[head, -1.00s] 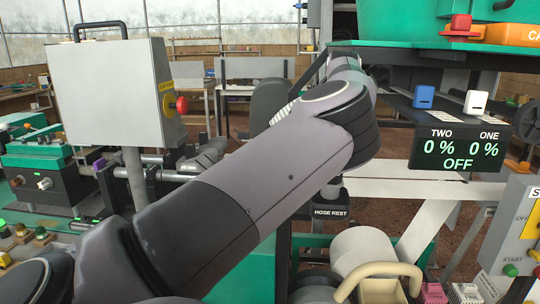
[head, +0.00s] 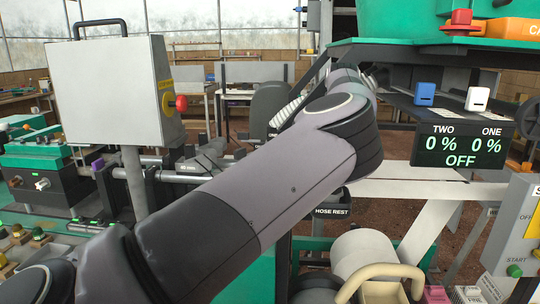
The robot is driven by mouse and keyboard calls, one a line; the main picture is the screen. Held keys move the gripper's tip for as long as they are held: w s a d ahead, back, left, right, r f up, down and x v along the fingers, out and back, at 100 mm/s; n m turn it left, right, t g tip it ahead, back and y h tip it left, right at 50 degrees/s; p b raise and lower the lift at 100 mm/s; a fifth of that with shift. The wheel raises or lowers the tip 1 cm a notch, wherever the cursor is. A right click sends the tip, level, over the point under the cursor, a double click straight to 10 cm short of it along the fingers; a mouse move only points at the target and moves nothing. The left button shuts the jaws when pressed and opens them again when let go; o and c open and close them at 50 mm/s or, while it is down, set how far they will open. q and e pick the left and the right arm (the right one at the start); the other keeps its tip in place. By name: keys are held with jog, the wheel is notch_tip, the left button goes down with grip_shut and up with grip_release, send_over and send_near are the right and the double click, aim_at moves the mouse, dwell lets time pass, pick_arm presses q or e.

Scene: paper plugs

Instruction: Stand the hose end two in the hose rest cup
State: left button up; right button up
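My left arm crosses the middle of the head view from the lower left, and its own links hide its gripper. My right gripper is out of view. The hose rest cup (head: 339,197) is a dark holder beside my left forearm, mostly covered by it, above a black HOSE REST label. A pale ribbed piece (head: 286,113) shows behind my left elbow; I cannot tell whether it is part of a hose. I cannot make out hose end two or whether anything is held.
A black display (head: 460,146) reads TWO 0 %, ONE 0 % and OFF. Blue (head: 425,94) and white (head: 477,99) blocks stand above it. A grey control box (head: 110,92) with a red knob stands left. A white roll (head: 363,252) and cream handle (head: 380,272) are below the cup.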

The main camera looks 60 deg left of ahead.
pick_arm(q)
jog(key=shift+f, duration=0.15)
jog(key=o, duration=1.3)
notch_tip(320, 180, up, 4)
jog(key=p, duration=0.3)
jog(key=shift+p, duration=0.35)
